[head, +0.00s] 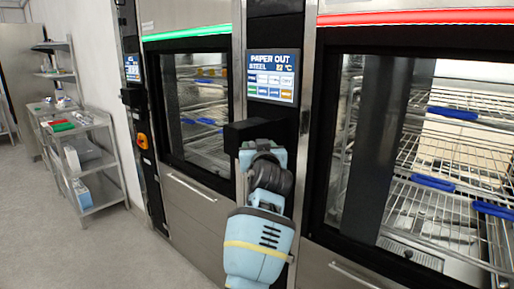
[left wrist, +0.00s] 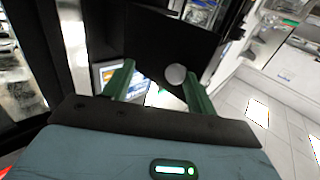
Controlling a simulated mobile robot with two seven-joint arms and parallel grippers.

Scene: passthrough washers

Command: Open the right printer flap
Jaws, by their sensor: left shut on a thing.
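The right printer flap (head: 255,130) is a black block-like piece below the "PAPER OUT" screen on the column between the two washers. It sticks out from the column. My left gripper is up against it, and in the head view my wrist hides its fingertips. In the left wrist view the two green fingers of my left gripper (left wrist: 157,82) reach to the lower edge of the black flap (left wrist: 165,35), with a grey round knob (left wrist: 175,75) between them. The gripper is shut on the flap. How far the flap is swung cannot be told. My right gripper is not in view.
The "PAPER OUT" screen (head: 272,77) is above the flap. The right washer has a glass door (head: 370,150) with wire racks behind it and a red light bar (head: 415,17). The left washer has a green light bar (head: 186,33). A steel shelf cart (head: 95,160) stands left; floor there is free.

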